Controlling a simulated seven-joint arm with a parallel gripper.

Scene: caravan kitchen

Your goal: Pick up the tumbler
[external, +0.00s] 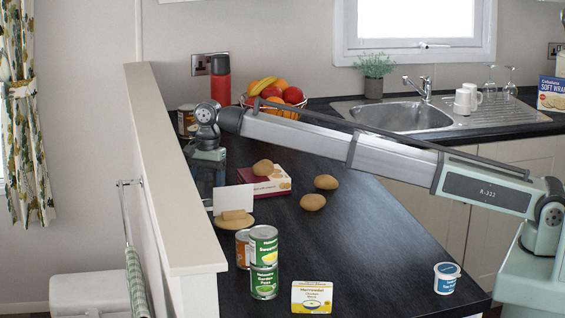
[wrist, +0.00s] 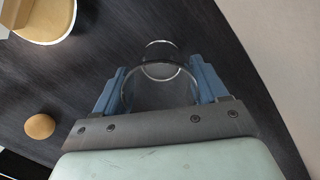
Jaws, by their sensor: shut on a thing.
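The tumbler (wrist: 160,92) is a clear glass, seen from above in the wrist view between the two blue fingers of my gripper (wrist: 158,72). My gripper is shut on it, with one finger on each side of the glass. In the external view my gripper (external: 208,172) points down at the left end of the dark counter, close behind the low partition. The tumbler cannot be made out clearly there. I cannot tell whether its base touches the counter.
The cream partition (external: 165,160) runs close beside my gripper. A round board (external: 238,221) with a card, a red-and-white box (external: 270,183), potatoes (external: 312,202) and stacked cans (external: 264,262) stand nearby. A red bottle (external: 221,82) and fruit bowl (external: 274,100) stand behind. The counter's middle right is clear.

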